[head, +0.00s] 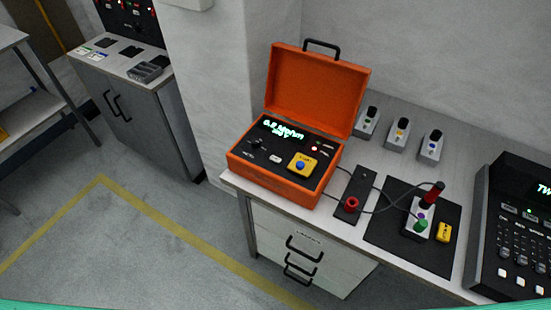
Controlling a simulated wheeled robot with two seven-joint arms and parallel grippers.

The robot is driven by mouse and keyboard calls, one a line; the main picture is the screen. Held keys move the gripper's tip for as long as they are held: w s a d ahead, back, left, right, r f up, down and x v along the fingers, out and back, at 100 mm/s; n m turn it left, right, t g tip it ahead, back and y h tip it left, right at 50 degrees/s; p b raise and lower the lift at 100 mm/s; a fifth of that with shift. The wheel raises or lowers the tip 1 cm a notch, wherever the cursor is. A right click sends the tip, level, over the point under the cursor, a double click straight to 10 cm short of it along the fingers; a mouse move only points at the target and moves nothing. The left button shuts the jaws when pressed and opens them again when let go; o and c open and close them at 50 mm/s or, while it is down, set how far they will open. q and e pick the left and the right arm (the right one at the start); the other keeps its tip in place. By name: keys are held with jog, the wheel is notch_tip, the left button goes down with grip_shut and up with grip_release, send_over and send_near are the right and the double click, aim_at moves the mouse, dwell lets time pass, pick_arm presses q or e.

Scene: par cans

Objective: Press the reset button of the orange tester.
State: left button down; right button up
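The orange tester (276,185) stands on the grey bench with its lid (318,90) open. Its black panel has a lit green display (283,129), a dark knob (256,143), a small white button (275,157) and a yellow block (302,164) with a blue button (300,166). A small red light (313,148) glows at the panel's right, with small white marks near it. The labels are too small to read, so I cannot tell which control is reset. Neither of my grippers is in view, and nothing covers the panel.
Cables run from the tester to a black strip with a red plug (351,204) and a device with a red probe (433,193) on a black mat (385,230). Several small grey units stand behind. A black console (515,225) is at the right. Open floor (130,235) lies left.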

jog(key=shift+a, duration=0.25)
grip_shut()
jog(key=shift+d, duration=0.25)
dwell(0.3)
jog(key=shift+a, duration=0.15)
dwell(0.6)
